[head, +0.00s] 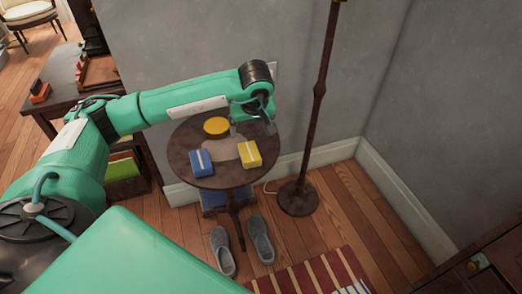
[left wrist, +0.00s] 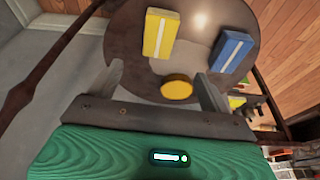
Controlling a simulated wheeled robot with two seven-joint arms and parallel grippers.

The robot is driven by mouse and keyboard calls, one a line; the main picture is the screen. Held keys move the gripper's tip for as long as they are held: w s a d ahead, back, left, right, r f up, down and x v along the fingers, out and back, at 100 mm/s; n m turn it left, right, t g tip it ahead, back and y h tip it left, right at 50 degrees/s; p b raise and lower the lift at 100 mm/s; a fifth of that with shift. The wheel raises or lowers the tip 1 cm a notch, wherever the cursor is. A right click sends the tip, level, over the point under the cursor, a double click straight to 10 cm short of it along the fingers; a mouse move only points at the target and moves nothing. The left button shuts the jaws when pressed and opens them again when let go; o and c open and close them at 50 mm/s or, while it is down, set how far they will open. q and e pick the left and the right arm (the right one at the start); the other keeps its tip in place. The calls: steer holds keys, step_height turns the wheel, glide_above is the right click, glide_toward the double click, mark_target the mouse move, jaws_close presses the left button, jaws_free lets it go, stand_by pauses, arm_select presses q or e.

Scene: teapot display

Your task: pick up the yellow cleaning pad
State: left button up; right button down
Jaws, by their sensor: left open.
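A round yellow pad (head: 216,126) lies flat on the small round dark table (head: 185,145), near its back edge. In the left wrist view the yellow pad (left wrist: 177,88) shows between my two fingers, nearer the right one. My left gripper (head: 254,120) is open and empty, over the back right part of the table and to the right of the pad. Its two fingers stand wide apart in the left wrist view (left wrist: 160,84). I cannot tell its exact height above the table. My right gripper is not in view.
A yellow box (head: 249,153) and a blue box (head: 201,162), each with a white band, stand on the table in front of the pad. A brown pole (head: 318,100) rises right of the table. Grey shoes (head: 222,250) lie on the floor in front.

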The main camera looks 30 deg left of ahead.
arm_select(q)
glide_above(249, 152)
steer(key=s+d, duration=0.1)
step_height(249, 152, down, 7)
steer(key=shift+s+f+b, duration=0.1)
steer(key=shift+s+b, duration=0.05)
steer(key=shift+b, duration=0.15)
steer(key=shift+f, duration=0.25)
steer(key=x, duration=0.4)
steer(key=shift+f+b, duration=0.25)
steer(key=shift+b, duration=0.05)
steer(key=shift+w+f, duration=0.15)
steer(key=shift+w, duration=0.15)
steer(key=shift+f, duration=0.2)
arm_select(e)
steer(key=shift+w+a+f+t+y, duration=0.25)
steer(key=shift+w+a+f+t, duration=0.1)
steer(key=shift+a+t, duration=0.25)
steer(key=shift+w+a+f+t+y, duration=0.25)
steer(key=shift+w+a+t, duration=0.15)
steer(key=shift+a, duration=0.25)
